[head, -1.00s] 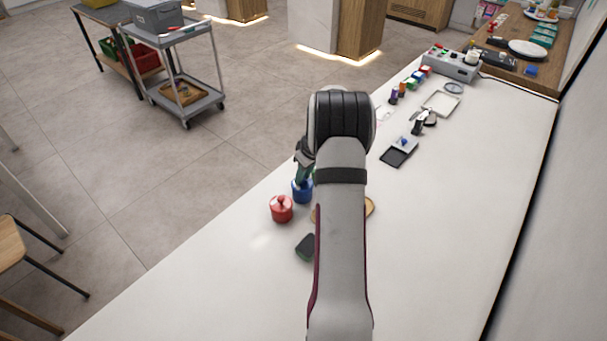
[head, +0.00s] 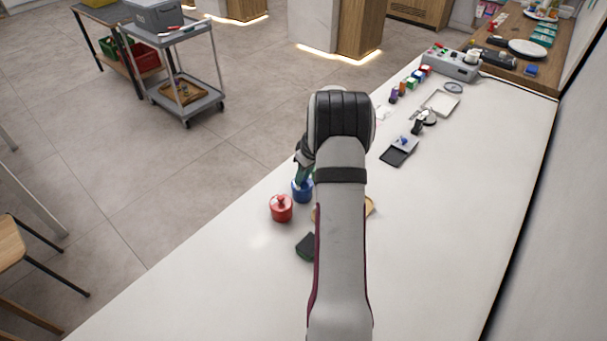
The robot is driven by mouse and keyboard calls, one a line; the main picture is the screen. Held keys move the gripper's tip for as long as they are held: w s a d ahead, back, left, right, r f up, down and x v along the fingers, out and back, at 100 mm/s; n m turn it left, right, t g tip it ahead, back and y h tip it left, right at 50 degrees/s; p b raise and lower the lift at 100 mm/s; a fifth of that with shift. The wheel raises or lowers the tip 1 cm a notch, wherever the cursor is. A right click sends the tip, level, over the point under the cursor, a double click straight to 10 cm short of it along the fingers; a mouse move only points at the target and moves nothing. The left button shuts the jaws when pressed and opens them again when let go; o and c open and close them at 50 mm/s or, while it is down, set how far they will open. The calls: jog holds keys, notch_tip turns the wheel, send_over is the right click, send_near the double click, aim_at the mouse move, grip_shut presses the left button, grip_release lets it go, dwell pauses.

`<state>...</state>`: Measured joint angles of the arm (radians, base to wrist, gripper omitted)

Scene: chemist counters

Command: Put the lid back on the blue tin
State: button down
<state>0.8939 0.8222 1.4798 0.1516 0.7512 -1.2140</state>
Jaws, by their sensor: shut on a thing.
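The blue tin (head: 301,194) stands upright on the white counter, near its left edge, partly hidden by my arm. My gripper (head: 302,179) is right above the tin, at its top. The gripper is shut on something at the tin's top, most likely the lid. The fingers and the lid are too small and too covered to tell them apart, and I cannot tell whether the lid is seated on the rim.
A red lidded tin (head: 281,209) stands close at the left front of the blue tin. A dark green block (head: 306,246) lies nearer. A tan round thing (head: 370,206) is mostly behind my arm. Small items line the counter farther back, and its right side is clear.

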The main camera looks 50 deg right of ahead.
dwell(0.3)
jog(key=shift+c, duration=1.1)
grip_release()
jog(key=shift+r, duration=3.5)
grip_shut()
